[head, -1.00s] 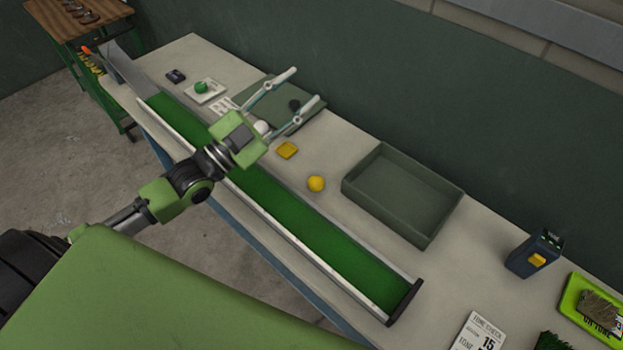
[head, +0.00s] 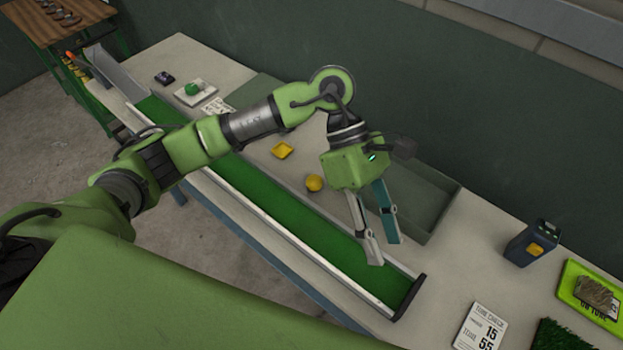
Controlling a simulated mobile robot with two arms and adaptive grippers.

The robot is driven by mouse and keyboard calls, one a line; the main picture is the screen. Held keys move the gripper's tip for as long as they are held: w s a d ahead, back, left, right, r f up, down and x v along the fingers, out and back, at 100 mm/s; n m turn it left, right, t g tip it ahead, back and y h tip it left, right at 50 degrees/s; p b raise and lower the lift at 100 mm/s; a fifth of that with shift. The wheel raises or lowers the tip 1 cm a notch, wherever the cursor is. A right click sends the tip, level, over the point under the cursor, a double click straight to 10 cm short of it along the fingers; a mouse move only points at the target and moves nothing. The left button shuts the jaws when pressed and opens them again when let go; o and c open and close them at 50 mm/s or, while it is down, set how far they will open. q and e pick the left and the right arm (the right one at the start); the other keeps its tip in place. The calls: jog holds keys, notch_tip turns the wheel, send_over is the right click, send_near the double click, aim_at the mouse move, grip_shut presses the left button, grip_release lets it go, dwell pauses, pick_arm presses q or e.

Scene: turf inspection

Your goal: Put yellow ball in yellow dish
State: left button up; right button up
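The yellow ball (head: 314,183) rests on the pale bench top, just behind the green turf channel and close to the left of my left gripper's body. The small square yellow dish (head: 282,150) lies flat on the bench, up and left of the ball, and looks empty. My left gripper (head: 383,252) points down over the right part of the channel, in front of the grey tray. Its two fingers stand apart with nothing between them. My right gripper is not in view.
The turf channel (head: 290,221) runs along the bench front. A grey-green tray (head: 449,213), partly hidden by my gripper, stands behind it. A dark blue box (head: 532,243) and a lime tray (head: 567,283) are at right.

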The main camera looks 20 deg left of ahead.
pick_arm(q)
jog(key=w+a+f+m+t+y, duration=0.1)
jog(key=w+a+f+t+y, duration=0.2)
jog(key=w+a+t+y, duration=0.25)
jog(key=t+y, duration=0.2)
jog(key=y, duration=0.2)
send_near(316, 179)
jog(key=p+x, duration=0.1)
jog(key=x, duration=0.3)
jog(key=shift+w+a+f, duration=0.1)
jog(key=shift+w+f, duration=0.1)
jog(key=shift+f, duration=0.05)
jog(key=p+x, duration=0.1)
jog(key=x, duration=0.1)
jog(key=p+x, duration=0.2)
jog(key=shift+s+a+f, duration=0.1)
jog(key=shift+s+f, duration=0.1)
jog(key=shift+w+a+f, duration=0.1)
jog(key=shift+f, duration=0.5)
jog(key=c, duration=0.9)
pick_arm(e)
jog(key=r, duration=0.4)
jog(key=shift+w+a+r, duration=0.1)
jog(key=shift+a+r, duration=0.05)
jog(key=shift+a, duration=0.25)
pick_arm(q)
jog(key=shift+r, duration=0.15)
